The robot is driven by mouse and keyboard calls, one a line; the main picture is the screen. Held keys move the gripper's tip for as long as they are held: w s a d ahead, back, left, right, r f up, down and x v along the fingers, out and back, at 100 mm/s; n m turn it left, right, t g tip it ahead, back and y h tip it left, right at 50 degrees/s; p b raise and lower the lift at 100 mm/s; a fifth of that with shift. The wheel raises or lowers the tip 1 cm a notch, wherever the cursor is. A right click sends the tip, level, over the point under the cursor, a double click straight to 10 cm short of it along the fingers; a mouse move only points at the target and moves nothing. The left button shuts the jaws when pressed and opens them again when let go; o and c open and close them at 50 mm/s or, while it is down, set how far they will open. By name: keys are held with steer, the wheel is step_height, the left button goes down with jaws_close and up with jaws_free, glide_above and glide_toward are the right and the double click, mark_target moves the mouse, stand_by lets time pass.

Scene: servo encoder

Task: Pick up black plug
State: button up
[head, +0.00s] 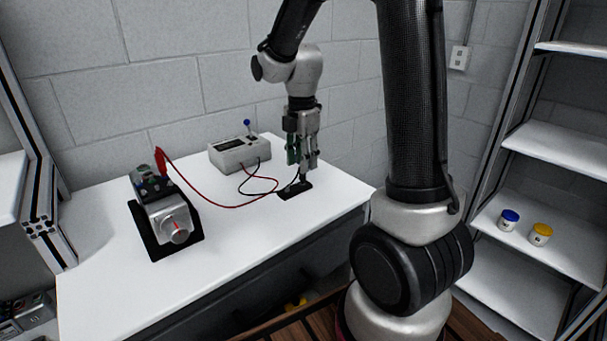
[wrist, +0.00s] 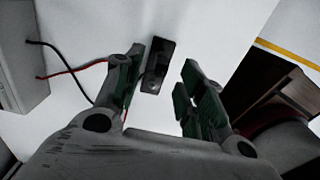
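A black flat block (head: 294,191) lies on the white table under my gripper (head: 302,163). The black cable from the meter box runs toward it. In the wrist view the dark block (wrist: 157,66) shows between the fingertips of my gripper (wrist: 164,66), nearer the left finger. A small grey piece shows on its middle. I cannot tell the black plug clearly apart from this block. My gripper is open, points down, and holds nothing that I can see. The fingers hide part of the block in the head view.
A white meter box (head: 240,153) with a blue knob stands behind, to the left. A red plug (head: 160,162) on a red cable stands at the servo unit (head: 168,217). Shelves (head: 560,150) with two small jars are at right. The table's front middle is clear.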

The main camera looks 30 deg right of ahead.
step_height(320, 180, down, 3)
steer(key=shift+f, duration=0.2)
steer(key=c, duration=0.9)
steer(key=shift+o, duration=0.2)
jaws_close()
